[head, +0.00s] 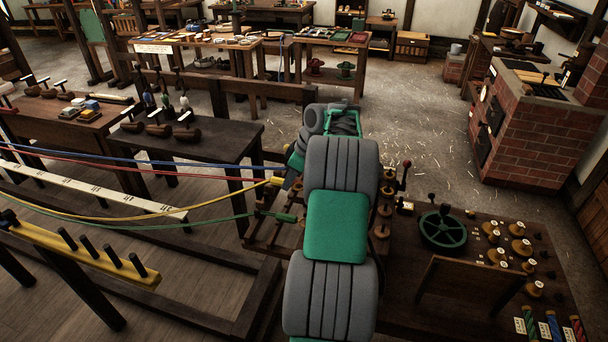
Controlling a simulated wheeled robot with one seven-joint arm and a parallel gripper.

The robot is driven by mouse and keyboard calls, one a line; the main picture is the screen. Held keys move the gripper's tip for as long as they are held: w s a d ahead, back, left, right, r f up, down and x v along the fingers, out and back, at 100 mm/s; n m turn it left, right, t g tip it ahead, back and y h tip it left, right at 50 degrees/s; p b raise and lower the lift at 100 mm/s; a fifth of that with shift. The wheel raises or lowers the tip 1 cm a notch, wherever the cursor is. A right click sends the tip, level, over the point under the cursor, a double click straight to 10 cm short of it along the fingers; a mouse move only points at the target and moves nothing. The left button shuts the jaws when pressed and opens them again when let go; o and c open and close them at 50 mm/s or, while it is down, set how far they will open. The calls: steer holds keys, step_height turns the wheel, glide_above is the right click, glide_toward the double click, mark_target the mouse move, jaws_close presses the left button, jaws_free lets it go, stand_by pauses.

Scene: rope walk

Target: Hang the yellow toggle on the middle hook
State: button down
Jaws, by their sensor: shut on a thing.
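The yellow toggle (276,181) is at the end of the sagging yellow rope (150,218), left of my arm. My gripper (288,181) is mostly hidden behind my own arm; the part that shows is shut on the toggle. The green toggle (284,217) ends the green rope (190,227), lower down and close to the wooden frame. The blue rope (130,160) and the red rope (150,174) run to the same area, and their ends are hard to make out. The middle hook is hidden behind my arm.
A machine bench (400,300) with a green handwheel (443,230) and several bobbins stands at right. A yellow beam with dark pegs (85,252) is at front left. A dark bench (225,140) stands behind the ropes. A brick stove (530,130) is at far right.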

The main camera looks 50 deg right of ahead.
steer(key=s+d+f+b, duration=0.2)
steer(key=d+f+b, duration=0.1)
steer(key=f+b, duration=0.2)
steer(key=shift+s+d+f, duration=0.15)
steer(key=shift+d+f, duration=0.05)
steer(key=shift+f, duration=1.2)
steer(key=shift+s+f+b, duration=0.1)
steer(key=shift+s+b, duration=0.05)
steer(key=shift+b, duration=0.15)
steer(key=c, duration=1.1)
jaws_free()
steer(key=shift+c, duration=0.2)
step_height(320, 180, up, 8)
steer(key=p, duration=0.6)
steer(key=shift+p, duration=0.35)
